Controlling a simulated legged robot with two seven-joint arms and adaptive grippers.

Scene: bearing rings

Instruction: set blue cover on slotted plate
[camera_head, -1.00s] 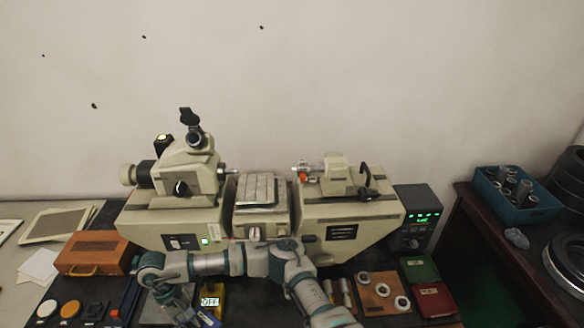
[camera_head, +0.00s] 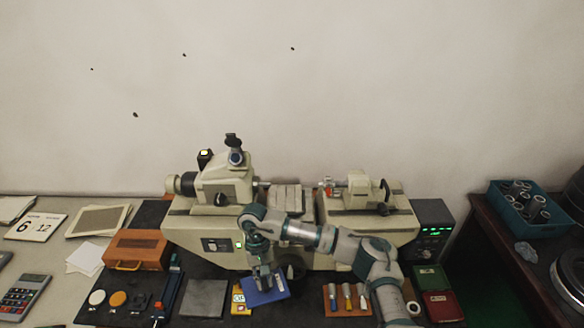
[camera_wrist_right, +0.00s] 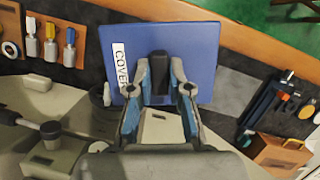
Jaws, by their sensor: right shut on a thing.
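The blue cover (camera_head: 268,292) is a flat blue slab. In the right wrist view its white COVER label shows on the left part of the cover (camera_wrist_right: 185,38). A plate with grooves (camera_head: 286,193), which looks like the slotted plate, sits at the machine's middle, partly behind my right arm. My left gripper is not in view.
The beige machine (camera_head: 340,212) rises behind. A yellow display device (camera_head: 239,305) stands left of the cover, a bare grey plate (camera_head: 204,298) further left. A wooden block with tools (camera_head: 346,305) is at right. An orange-brown box (camera_head: 136,250) stands at left.

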